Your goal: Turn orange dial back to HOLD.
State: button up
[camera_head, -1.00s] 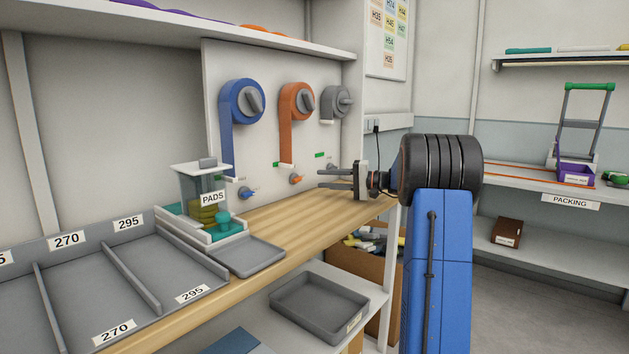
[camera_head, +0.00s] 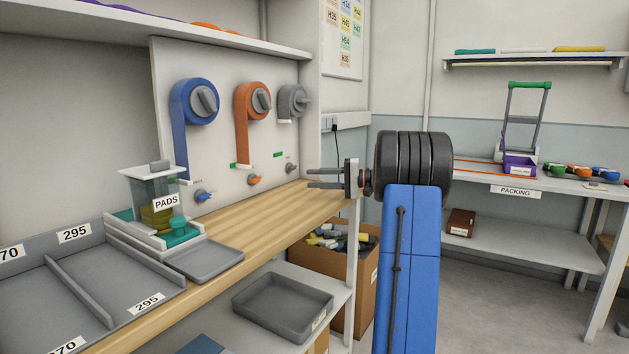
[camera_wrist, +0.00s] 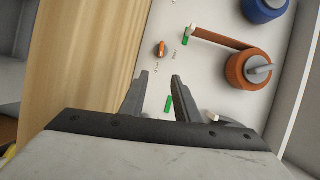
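The small orange dial (camera_head: 255,180) is on the white panel, below the orange dispenser (camera_head: 252,107). It also shows in the wrist view (camera_wrist: 161,49), ahead of and slightly left of the fingertips. Its lettering is too small to read. My gripper (camera_head: 309,179) is to the right of the dial in the head view, with its fingers pointing left. In the wrist view my gripper (camera_wrist: 159,76) has its two fingers apart with nothing between them. It does not touch the dial.
A blue dial (camera_head: 203,196) and a grey dial (camera_head: 291,168) flank the orange one. A PADS dispenser (camera_head: 156,207) and a tray (camera_head: 205,259) stand left on the wooden bench (camera_head: 268,224). A carton (camera_head: 342,270) stands below. The bench top before the dials is clear.

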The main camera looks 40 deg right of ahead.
aim_at(258, 179)
jog(key=o, duration=0.5)
jog(key=shift+o, duration=0.6)
jog(key=shift+a+r+m, duration=0.15)
jog(key=shift+a+m, duration=0.4)
jog(key=shift+m, duration=0.35)
jog(key=a+m, duration=0.1)
jog(key=m, duration=0.2)
jog(key=a+m+t+h, duration=0.1)
jog(key=m, duration=0.1)
jog(key=s+a+m+t+h, duration=0.1)
jog(key=m, duration=0.2)
jog(key=shift+s+a+r+m, duration=0.1)
jog(key=shift+a+r+m, duration=0.2)
jog(key=shift+a, duration=0.1)
jog(key=a+m+h, duration=0.1)
jog(key=m, duration=0.2)
jog(key=s+a+m+t, duration=0.1)
jog(key=m, duration=0.2)
jog(key=s+a+f+m+h, duration=0.1)
jog(key=m, duration=0.2)
jog(key=shift+a+t+h, duration=0.15)
jog(key=shift+t+h, duration=0.15)
jog(key=m, duration=0.2)
jog(key=shift+s+a+f+m+h, duration=0.25)
jog(key=shift+s+a+m+h, duration=0.1)
jog(key=shift+a+m+h, duration=0.05)
jog(key=x, duration=1.7)
jog(key=shift+w+r, duration=0.2)
jog(key=shift+c, duration=0.7)
jog(key=c, duration=0.9)
